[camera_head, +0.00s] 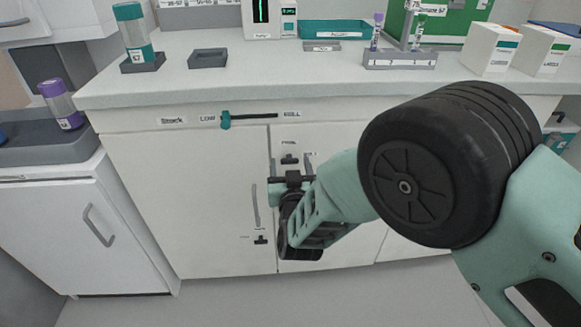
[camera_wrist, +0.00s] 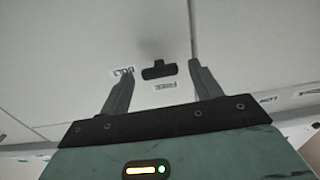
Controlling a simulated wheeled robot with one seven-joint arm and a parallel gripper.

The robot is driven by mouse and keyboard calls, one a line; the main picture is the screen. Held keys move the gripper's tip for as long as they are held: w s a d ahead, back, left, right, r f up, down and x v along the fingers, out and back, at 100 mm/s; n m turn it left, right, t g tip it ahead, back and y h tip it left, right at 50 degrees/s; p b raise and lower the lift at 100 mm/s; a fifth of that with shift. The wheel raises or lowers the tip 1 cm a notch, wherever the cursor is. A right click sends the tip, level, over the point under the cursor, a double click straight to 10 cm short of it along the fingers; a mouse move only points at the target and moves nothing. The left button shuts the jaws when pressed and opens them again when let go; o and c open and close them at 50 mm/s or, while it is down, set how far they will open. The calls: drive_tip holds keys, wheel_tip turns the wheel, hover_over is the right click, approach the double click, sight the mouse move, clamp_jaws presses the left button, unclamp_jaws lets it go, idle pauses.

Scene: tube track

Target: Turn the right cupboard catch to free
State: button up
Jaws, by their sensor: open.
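The right cupboard catch (camera_head: 290,160) is a small black handle near the top of the right cupboard door. Its bar lies about level, with a small label above it and another to its right. In the wrist view the catch (camera_wrist: 158,70) shows between and beyond the fingertips, with both labels beside it. My gripper (camera_head: 290,180) is in front of the cupboard, just below the catch in the head view. Its two fingers (camera_wrist: 160,78) are apart with nothing held. I cannot tell whether either finger touches the catch.
Another black catch (camera_head: 261,240) sits low on the left door, near a vertical handle (camera_head: 255,205). A teal-knobbed slider (camera_head: 226,120) is on the panel under the worktop (camera_head: 260,75). Racks, tubes and boxes stand on the worktop. A lower cabinet (camera_head: 60,230) stands at left.

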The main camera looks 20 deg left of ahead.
drive_tip(key=c, duration=1)
drive_tip(key=shift+m, duration=0.3)
drive_tip(key=m+b, duration=0.3)
drive_tip(key=shift+d+f, duration=0.1)
drive_tip(key=shift+f, duration=0.1)
drive_tip(key=m+b, duration=0.3)
drive_tip(key=m, duration=0.2)
drive_tip(key=shift+m+b, duration=0.3)
drive_tip(key=shift+m, duration=0.1)
drive_tip(key=m+b, duration=0.3)
drive_tip(key=m, duration=0.2)
drive_tip(key=shift+b, duration=0.35)
drive_tip(key=shift+m+b, duration=1)
drive_tip(key=shift+m, duration=0.7)
drive_tip(key=shift+r, duration=0.1)
